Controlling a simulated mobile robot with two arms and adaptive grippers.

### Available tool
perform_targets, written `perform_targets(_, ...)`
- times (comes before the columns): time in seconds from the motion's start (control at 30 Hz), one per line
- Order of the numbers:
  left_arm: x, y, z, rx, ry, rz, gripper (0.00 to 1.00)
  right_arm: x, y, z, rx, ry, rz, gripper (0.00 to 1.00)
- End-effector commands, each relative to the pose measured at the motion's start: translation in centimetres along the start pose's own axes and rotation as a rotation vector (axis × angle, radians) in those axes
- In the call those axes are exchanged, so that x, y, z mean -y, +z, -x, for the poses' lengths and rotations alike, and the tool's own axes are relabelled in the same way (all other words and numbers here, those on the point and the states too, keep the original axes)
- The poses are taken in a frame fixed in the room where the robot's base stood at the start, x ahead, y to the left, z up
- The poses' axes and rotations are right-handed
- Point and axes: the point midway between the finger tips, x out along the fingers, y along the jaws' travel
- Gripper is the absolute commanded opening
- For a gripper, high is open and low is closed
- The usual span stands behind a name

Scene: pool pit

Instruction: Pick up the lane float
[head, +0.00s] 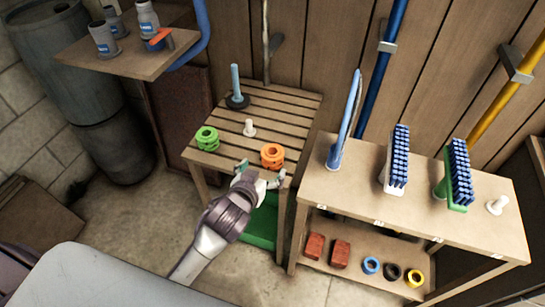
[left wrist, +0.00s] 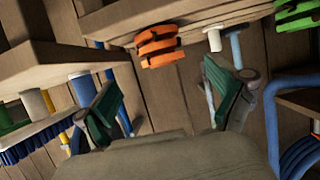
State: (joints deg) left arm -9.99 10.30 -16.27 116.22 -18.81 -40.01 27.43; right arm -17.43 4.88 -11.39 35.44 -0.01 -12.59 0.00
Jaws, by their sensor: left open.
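An orange lane float (head: 272,156), ribbed and with a hole in its top, stands at the near right corner of the slatted wooden table (head: 262,108). A similar green float (head: 207,138) stands at the table's left edge. My left gripper (head: 256,178) is open and empty just in front of the table edge, close to the orange float but apart from it. In the left wrist view the picture is tilted; the orange float (left wrist: 158,47) shows beyond the open fingers (left wrist: 165,95), and the green float (left wrist: 297,14) is at the top right. My right gripper is not in view.
The shelf unit (head: 375,190) at right holds brushes, red blocks and coloured rings. A green tray (head: 262,222) lies below the table.

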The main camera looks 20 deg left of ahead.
Motion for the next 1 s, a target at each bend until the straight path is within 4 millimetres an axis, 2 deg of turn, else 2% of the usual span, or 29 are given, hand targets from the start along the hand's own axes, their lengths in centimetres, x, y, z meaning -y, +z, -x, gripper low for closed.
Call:
perform_targets(0.1, 0.0, 0.0, -2.0, -0.001, 0.001, -0.001, 0.95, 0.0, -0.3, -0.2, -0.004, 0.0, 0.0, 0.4)
perform_targets(0.37, 0.0, 0.2, -4.0, 0.001, 0.001, -0.002, 0.95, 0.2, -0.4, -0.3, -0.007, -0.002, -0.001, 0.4)
perform_targets(0.6, 0.2, 0.6, -7.6, -0.001, 0.001, -0.003, 0.95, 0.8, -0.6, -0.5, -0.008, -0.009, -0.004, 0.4)
perform_targets(0.73, 0.1, 0.6, -8.4, 0.0, 0.002, -0.002, 0.95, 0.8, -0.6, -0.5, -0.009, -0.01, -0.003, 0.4)
perform_targets(0.93, 0.1, 0.6, -8.4, 0.001, 0.002, -0.001, 0.95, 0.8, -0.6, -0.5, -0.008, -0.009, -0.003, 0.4)
perform_targets(0.97, 0.1, 0.6, -8.4, 0.001, 0.002, -0.001, 0.93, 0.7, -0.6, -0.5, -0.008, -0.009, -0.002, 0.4)
perform_targets(1.0, 0.1, 0.6, -8.4, 0.001, 0.002, -0.001, 0.86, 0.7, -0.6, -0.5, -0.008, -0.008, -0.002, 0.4)
